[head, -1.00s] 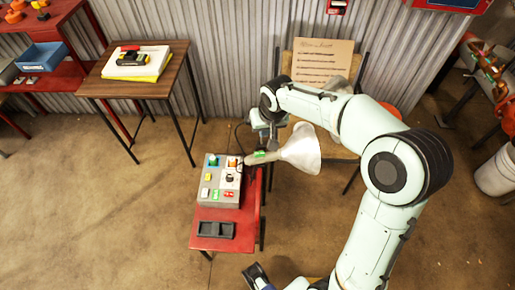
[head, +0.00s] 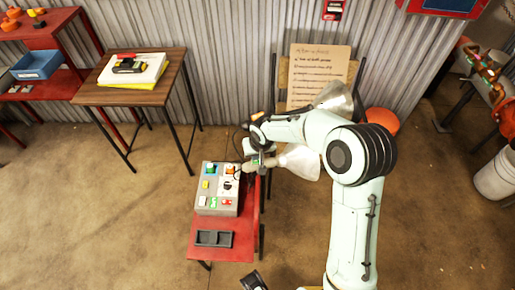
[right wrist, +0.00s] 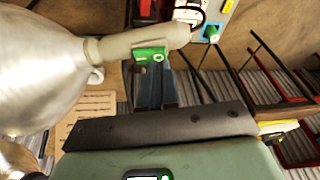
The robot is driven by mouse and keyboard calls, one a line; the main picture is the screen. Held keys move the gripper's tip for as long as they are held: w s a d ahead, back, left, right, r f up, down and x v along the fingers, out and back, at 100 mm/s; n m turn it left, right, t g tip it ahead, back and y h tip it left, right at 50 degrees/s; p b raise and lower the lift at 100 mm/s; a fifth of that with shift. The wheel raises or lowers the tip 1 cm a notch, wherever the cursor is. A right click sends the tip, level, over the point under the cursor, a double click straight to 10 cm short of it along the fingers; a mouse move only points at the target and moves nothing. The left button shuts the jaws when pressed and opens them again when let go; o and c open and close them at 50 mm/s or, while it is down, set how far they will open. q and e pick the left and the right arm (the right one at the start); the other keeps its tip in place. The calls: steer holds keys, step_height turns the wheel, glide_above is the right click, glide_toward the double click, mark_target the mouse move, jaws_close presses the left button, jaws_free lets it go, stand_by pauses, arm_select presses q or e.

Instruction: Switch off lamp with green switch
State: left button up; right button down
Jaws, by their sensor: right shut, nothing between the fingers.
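The lamp (head: 298,161) has a pale flared shade and lies beside the red stand, its neck toward the control box. In the right wrist view its shade (right wrist: 40,70) fills the left side, and its green switch (right wrist: 150,54) shows on the neck. My right gripper (right wrist: 153,72) is shut and empty, its tips at the green switch; I cannot tell whether they touch it. In the head view my right gripper (head: 260,160) is partly hidden at the lamp's neck. My left gripper (head: 253,281) shows only as a dark piece at the bottom edge. Whether the lamp is lit is unclear.
A grey control box (head: 217,205) with coloured buttons stands on the red stand (head: 205,255), near a dark tray (head: 214,239). A second pale shade (head: 335,98) is behind my right arm, before a written board (head: 305,75). A wooden table (head: 125,95) stands left; floor there is clear.

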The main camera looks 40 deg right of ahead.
steer(key=shift+f, duration=0.25)
steer(key=b, duration=0.1)
steer(key=f+h+b, duration=0.1)
steer(key=shift+w+a+f+g+b, duration=0.2)
steer(key=shift+a+g+b, duration=0.1)
steer(key=shift+a+b, duration=0.1)
steer(key=shift+s+r, duration=0.1)
steer(key=shift+r, duration=0.2)
arm_select(q)
steer(key=shift+w+f, duration=0.3)
steer(key=shift+f, duration=0.25)
steer(key=shift+w+f, duration=0.3)
steer(key=shift+f, duration=0.25)
arm_select(e)
steer(key=shift+d, duration=0.15)
arm_select(q)
steer(key=shift+a+t, duration=0.1)
steer(key=shift+t, duration=0.2)
arm_select(e)
steer(key=shift+d, duration=0.1)
arm_select(q)
steer(key=shift+r, duration=0.15)
arm_select(e)
steer(key=shift+s+d+r, duration=0.1)
steer(key=shift+s+d, duration=0.25)
steer(key=shift+d, duration=0.25)
arm_select(q)
steer(key=shift+s, duration=0.1)
